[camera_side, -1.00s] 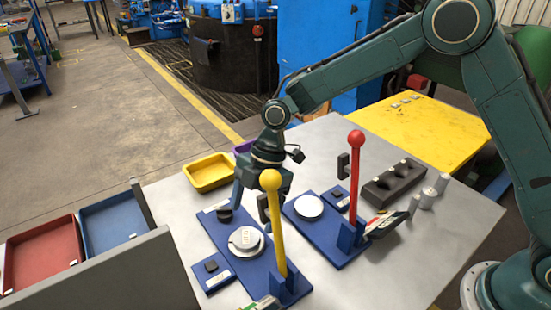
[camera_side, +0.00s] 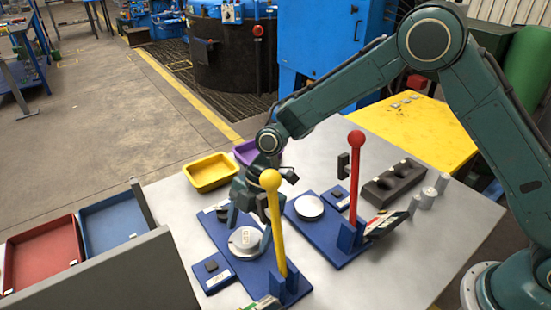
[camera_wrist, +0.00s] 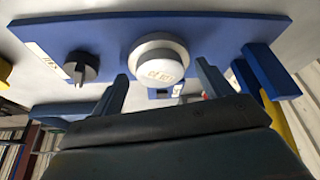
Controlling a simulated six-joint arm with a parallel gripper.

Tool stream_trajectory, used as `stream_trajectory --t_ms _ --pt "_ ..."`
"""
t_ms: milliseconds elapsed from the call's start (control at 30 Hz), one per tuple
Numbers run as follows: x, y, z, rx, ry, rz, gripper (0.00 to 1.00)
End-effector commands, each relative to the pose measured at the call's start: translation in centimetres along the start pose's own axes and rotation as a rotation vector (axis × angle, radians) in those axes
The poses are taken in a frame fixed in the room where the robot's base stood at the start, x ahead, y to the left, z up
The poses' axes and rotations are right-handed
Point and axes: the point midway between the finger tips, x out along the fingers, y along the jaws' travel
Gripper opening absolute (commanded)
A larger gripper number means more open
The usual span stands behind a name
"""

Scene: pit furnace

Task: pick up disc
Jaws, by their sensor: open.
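A light grey disc with markings on its top (camera_side: 246,237) sits on a round seat on the blue plate with the yellow-knobbed lever (camera_side: 271,181). The disc also shows in the wrist view (camera_wrist: 160,68), ahead of and between my two fingertips. My gripper (camera_side: 250,226) is open and empty, just above and behind the disc in the side view. The fingers (camera_wrist: 163,78) point toward the disc, one on each side. Whether they touch it cannot be told.
A second blue plate with a pale round piece (camera_side: 309,207) and a red-knobbed lever (camera_side: 356,138) stands to the right. A yellow tray (camera_side: 210,172) and a purple tray (camera_side: 243,151) lie behind. Red (camera_side: 41,285) and blue (camera_side: 82,222) trays are at left.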

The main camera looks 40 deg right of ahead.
Motion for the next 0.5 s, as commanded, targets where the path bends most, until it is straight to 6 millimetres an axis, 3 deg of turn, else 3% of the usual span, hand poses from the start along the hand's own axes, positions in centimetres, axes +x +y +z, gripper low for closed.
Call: stream_trajectory --t_ms 67,400,500 --pt "-0.02 0.01 0.0 0.0 0.0 0.0 0.78" --pt "-0.09 0.05 -0.04 -0.001 0.001 0.002 0.14" --pt "-0.09 0.05 -0.04 -0.001 0.001 0.002 0.14"
